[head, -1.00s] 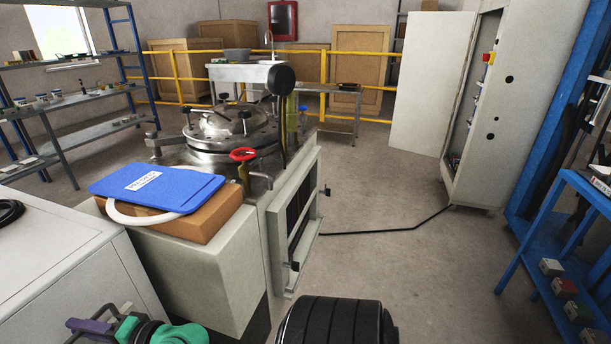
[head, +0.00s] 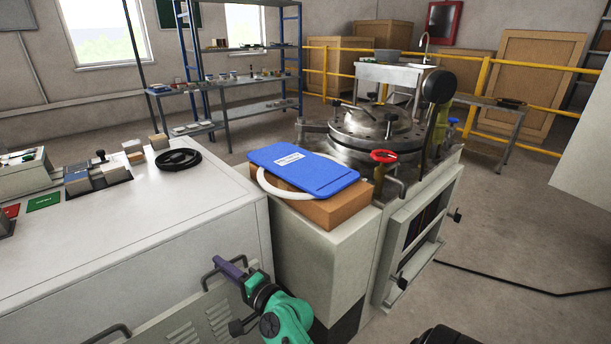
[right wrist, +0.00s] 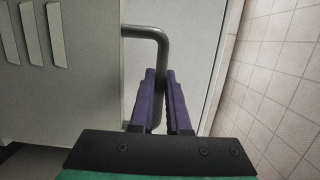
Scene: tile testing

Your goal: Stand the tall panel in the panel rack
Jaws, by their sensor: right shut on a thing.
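The tall panel, as I take it, is a grey sheet (head: 190,318) with louvre slots and dark bar handles, low at the left in the head view. Its lower part is cut off by the frame. My right gripper (head: 230,267) has its purple fingers shut on the panel's right handle. In the right wrist view the fingers (right wrist: 160,76) close around the upright part of the grey handle (right wrist: 150,33), beside the slotted panel face (right wrist: 65,90). I cannot make out the panel rack. My left gripper is not in view.
A white bench (head: 190,215) stands behind the panel. A grey block with a brown box (head: 340,205) and blue board (head: 305,170) is to the right, beside a steel vessel (head: 365,130). Open floor (head: 530,245) lies right, crossed by a black cable.

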